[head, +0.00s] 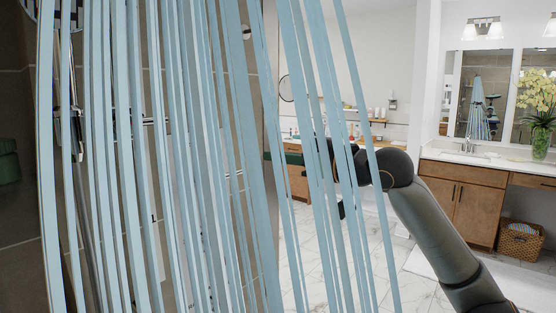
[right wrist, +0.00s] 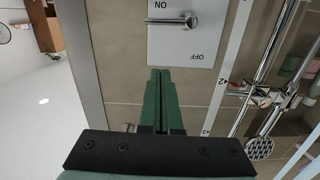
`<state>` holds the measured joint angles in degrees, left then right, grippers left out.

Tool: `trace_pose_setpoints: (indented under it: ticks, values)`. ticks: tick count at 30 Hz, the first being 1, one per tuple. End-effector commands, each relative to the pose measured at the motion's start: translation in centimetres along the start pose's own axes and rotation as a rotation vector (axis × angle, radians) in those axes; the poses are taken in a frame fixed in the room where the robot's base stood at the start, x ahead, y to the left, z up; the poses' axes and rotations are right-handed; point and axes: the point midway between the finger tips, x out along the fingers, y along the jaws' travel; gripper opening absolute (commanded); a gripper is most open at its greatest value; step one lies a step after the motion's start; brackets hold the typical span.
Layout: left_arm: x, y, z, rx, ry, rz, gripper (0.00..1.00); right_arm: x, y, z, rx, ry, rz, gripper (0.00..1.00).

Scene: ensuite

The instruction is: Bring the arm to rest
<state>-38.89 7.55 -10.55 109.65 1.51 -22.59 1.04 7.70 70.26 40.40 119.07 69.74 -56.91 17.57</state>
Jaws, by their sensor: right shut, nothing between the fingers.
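My right arm comes in from the right in the head view, partly hidden by light blue water streams (head: 205,150). My right gripper (head: 280,157), with green fingers, points left behind the streams. In the right wrist view the gripper (right wrist: 160,72) is shut and empty. Its fingertips are just below a white plate (right wrist: 188,42) that bears a metal lever (right wrist: 172,20) and the upside-down words ON and OFF. The lever lies horizontal, and the fingers appear apart from it. My left gripper is not in view.
A shower head (head: 50,12) is at the top left. Metal shower fittings (right wrist: 262,98) stand right of the plate. A wooden vanity (head: 468,195), a plant (head: 540,115) and a basket (head: 520,240) are at the right. The tiled floor (head: 320,255) looks clear.

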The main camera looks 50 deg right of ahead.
Motion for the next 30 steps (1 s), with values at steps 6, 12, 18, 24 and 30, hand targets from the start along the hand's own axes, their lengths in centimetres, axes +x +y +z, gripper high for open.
trace_pose_setpoints:
  ticks: [6,12,18,24,30]
  values:
    - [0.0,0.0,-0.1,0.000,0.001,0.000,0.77,0.0,0.0,0.0,0.001,0.000,0.000,0.00]
    - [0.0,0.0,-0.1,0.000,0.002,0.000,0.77,0.0,0.0,0.0,0.001,0.000,0.000,0.00]
    - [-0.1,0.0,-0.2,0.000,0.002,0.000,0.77,1.3,0.8,2.6,0.017,-0.031,0.013,0.00]
    - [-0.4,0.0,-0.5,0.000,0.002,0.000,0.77,5.0,2.7,14.7,0.054,-0.165,0.067,0.00]
    - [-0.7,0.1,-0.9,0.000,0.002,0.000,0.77,5.7,1.5,30.1,0.050,-0.329,0.098,0.00]
